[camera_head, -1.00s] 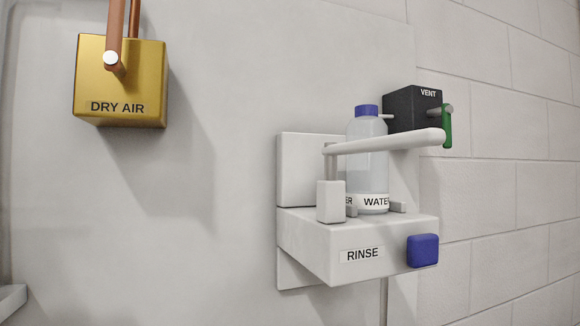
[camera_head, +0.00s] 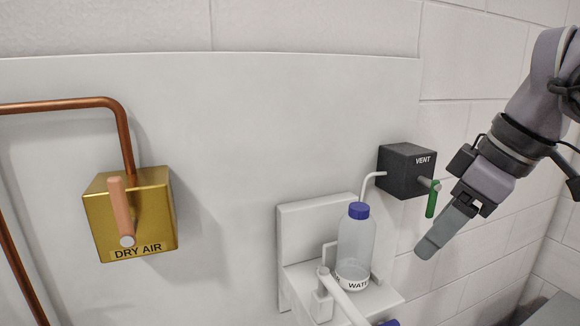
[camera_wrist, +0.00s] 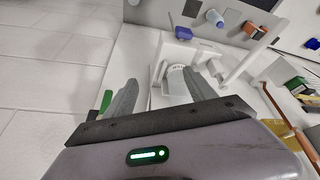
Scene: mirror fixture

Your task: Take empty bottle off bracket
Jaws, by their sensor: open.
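The clear bottle (camera_head: 356,245) with a blue cap and a WATER label stands upright on the white bracket (camera_head: 297,225). It looks nearly empty, with a clear layer low down. The white retaining bar (camera_head: 347,303) points outward toward the front, away from across the bottle. My gripper (camera_head: 427,247) is open and empty, right of the bottle and apart from it, in front of the vent box. In the wrist view, my gripper's fingers (camera_wrist: 160,95) are spread, with the bottle's white label (camera_wrist: 177,70) seen between and beyond them.
The blue button (camera_wrist: 183,33) is on the bracket's front. The yellow dry air box (camera_head: 130,215) with copper pipes is at left.

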